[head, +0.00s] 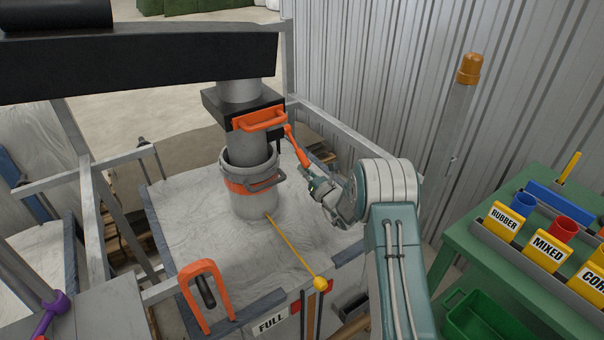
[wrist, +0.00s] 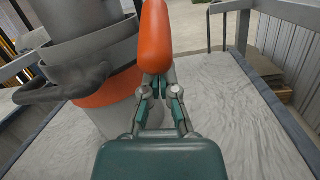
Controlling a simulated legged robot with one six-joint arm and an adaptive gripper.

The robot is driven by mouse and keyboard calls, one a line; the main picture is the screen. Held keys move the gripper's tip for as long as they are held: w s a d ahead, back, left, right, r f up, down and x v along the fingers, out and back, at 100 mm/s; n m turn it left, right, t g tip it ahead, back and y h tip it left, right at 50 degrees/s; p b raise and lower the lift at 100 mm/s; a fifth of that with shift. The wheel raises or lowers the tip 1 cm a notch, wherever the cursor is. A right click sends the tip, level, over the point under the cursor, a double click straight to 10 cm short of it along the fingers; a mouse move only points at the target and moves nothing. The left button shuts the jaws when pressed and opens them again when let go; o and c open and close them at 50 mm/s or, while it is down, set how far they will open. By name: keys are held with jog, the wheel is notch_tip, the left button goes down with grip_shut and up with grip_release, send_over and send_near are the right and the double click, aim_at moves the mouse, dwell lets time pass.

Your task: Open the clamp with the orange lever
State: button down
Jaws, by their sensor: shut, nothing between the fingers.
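The orange lever (head: 298,147) slants down and right from a dark bracket on the grey vertical pipe (head: 218,140). In the wrist view the lever (wrist: 154,38) stands upright, its rounded lower end just in front of or over my fingertips. My gripper (head: 312,180) is at the lever's lower end, and it also shows in the wrist view (wrist: 160,88). The fingers are shut with nothing between them. Whether they touch the lever I cannot tell. The clamp's jaw is not clearly visible.
An orange handle (head: 262,120) is on the black block above. A green bench (head: 490,250) with labelled bins stands right.

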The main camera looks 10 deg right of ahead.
jog(key=shift+r, duration=0.15)
jog(key=shift+s+r+g+h, duration=0.2)
jog(key=shift+s+g+h, duration=0.1)
jog(key=shift+g, duration=0.4)
